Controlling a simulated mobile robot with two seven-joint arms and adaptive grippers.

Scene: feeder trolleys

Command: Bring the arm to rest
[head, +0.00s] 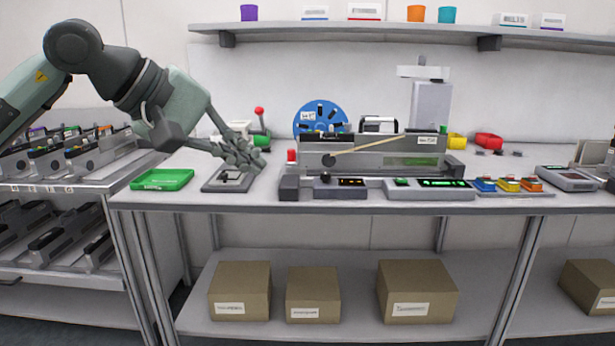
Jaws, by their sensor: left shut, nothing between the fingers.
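My left arm comes in from the upper left and bends down toward the bench. My left gripper (258,162) is shut and empty. In the picture it lies over the back of a grey flat fixture (228,181) on the bench. I cannot tell whether it touches the fixture. My right gripper is not in view.
A green tray (162,179) lies left of the fixture on the bench (250,199). A grey machine (385,158) and a blue reel (321,118) stand to the right. A trolley (60,187) with feeders is at the left. Boxes (240,291) sit on the lower shelf.

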